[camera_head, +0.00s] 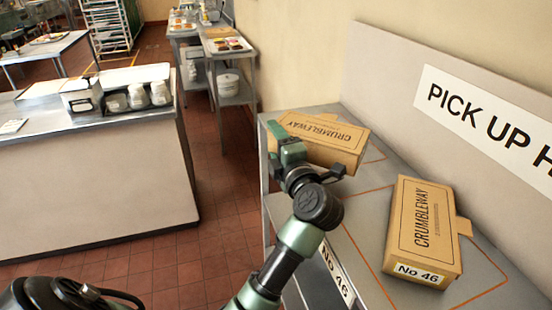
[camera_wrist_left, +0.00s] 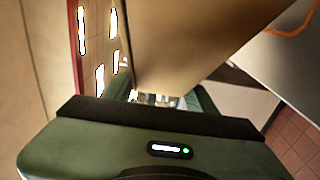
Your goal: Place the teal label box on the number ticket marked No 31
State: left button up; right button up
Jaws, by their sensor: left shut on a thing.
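A brown cardboard box marked CRUMBLEWAY (camera_head: 325,132) is at the far end of the pick-up shelf, over its back part. My left gripper (camera_head: 308,168) is shut on this box at its near side. In the left wrist view the plain cardboard side (camera_wrist_left: 190,40) fills the top middle, between the gripper's fingers (camera_wrist_left: 160,97). No label shows on the held box, so I cannot tell its colour. I cannot tell whether the box touches the shelf. No ticket marked No 31 is readable. My right gripper is not in view.
A second CRUMBLEWAY box (camera_head: 425,230), labelled No 46, stands on the grey shelf (camera_head: 360,212) at the right. A No 46 ticket (camera_head: 338,275) is on the shelf's front edge. Orange outlines mark places on the shelf. A counter (camera_head: 90,185) stands at the left across the tiled floor.

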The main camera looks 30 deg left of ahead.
pick_arm(q)
jog(key=shift+f, duration=2.85)
jog(key=shift+f, duration=0.1)
jog(key=o, duration=1.3)
jog(key=shift+o, duration=0.2)
jog(key=b+v, duration=0.2)
jog(key=v, duration=0.5)
jog(key=shift+s+d, duration=0.2)
